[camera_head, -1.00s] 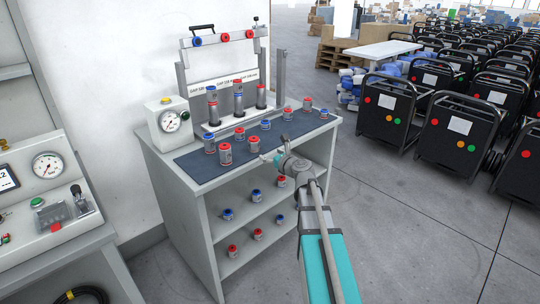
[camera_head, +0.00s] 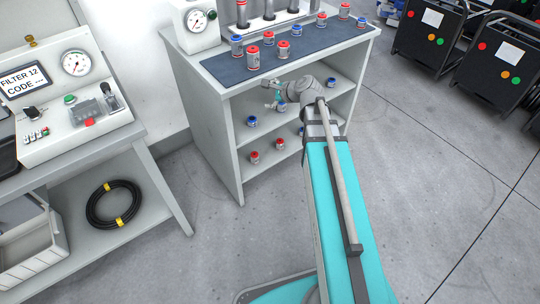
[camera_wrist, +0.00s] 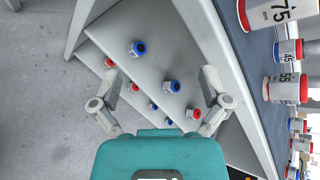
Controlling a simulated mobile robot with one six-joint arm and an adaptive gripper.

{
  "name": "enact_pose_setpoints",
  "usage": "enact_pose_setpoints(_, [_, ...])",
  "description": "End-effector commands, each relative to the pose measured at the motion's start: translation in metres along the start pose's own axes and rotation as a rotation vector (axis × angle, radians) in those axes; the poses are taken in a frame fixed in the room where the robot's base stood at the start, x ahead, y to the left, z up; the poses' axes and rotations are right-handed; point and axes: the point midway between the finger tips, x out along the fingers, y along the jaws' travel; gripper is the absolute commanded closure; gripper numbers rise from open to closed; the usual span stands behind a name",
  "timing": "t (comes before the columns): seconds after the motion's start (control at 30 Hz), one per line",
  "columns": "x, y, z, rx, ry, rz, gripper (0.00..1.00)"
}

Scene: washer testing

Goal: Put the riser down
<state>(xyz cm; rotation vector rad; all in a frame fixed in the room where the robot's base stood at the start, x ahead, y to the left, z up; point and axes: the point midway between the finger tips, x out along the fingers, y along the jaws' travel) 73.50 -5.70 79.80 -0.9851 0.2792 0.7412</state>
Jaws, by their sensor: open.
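My gripper (camera_head: 272,94) is at the front of the grey bench, just below the edge of its top. In the wrist view my gripper (camera_wrist: 160,74) has its two fingers spread wide with nothing between them. Several short cylinders with red or blue caps stand on the dark mat (camera_head: 320,42), among them a red-capped cylinder (camera_head: 253,57) and a blue-capped cylinder (camera_head: 237,46). In the wrist view, labelled cylinders such as one marked 75 (camera_wrist: 278,12) line the right side. I cannot tell which of these is the riser.
Small red and blue fittings, including a blue one (camera_wrist: 137,48), sit on the shelves (camera_head: 227,114) under the top. A gauge box (camera_head: 196,22) stands at the bench's back left. A control console (camera_head: 75,85) and coiled hose (camera_head: 113,203) are at left.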

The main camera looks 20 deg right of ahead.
Motion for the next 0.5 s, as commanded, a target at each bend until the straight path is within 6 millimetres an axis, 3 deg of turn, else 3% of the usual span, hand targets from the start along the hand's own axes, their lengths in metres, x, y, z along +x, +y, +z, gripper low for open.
enact_pose_setpoints(0.03, [0.001,0.021,0.009,-0.119,0.011,0.068,0.04])
enact_pose_setpoints(0.2, [-0.001,0.080,0.022,-0.525,0.028,0.307,0.04])
enact_pose_setpoints(0.5, [-0.032,0.168,0.025,-1.168,-0.046,0.760,0.04])
